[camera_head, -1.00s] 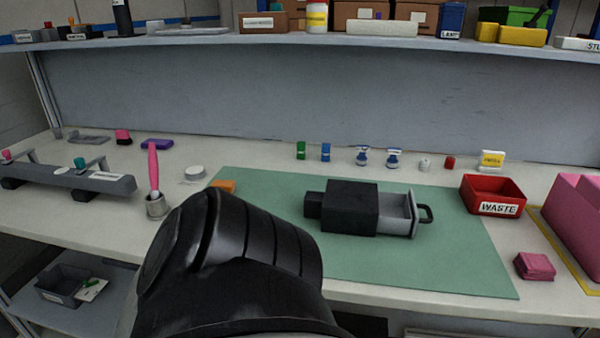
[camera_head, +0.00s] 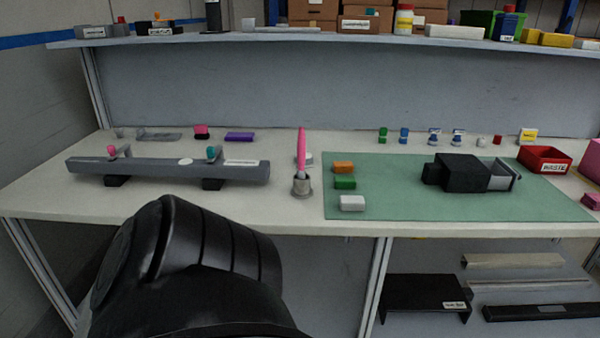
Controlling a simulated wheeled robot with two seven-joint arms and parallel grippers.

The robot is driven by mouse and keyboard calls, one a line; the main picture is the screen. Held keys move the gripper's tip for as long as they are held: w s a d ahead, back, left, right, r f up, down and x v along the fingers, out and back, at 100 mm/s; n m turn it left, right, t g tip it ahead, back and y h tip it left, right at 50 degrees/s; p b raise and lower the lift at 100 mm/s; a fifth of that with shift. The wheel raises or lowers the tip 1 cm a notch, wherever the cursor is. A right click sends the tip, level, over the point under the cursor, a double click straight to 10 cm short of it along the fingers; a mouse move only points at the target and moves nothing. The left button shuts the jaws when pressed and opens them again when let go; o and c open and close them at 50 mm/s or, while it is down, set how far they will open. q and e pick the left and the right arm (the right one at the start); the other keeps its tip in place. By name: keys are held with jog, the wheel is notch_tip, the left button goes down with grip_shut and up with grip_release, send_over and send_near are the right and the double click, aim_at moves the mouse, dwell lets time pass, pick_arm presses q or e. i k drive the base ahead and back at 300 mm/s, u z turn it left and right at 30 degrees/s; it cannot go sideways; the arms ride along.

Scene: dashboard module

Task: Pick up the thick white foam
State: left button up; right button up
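A small white block (camera_head: 352,203) lies at the front left of the green mat (camera_head: 450,206), in front of a green block (camera_head: 345,182) and an orange block (camera_head: 343,167). A long flat white slab (camera_head: 455,31) lies on the upper shelf. I cannot tell from looks alone which of these two is the thick white foam. A black link of my own arm fills the lower left of the view, in front of the bench. No fingertips of my left or right gripper are in view.
A black box with an open grey drawer (camera_head: 462,173) sits on the mat. A red waste bin (camera_head: 545,158) stands at the right. The mat's middle is clear.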

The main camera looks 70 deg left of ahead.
aim_at(354, 202)
jog(key=u, duration=1.8)
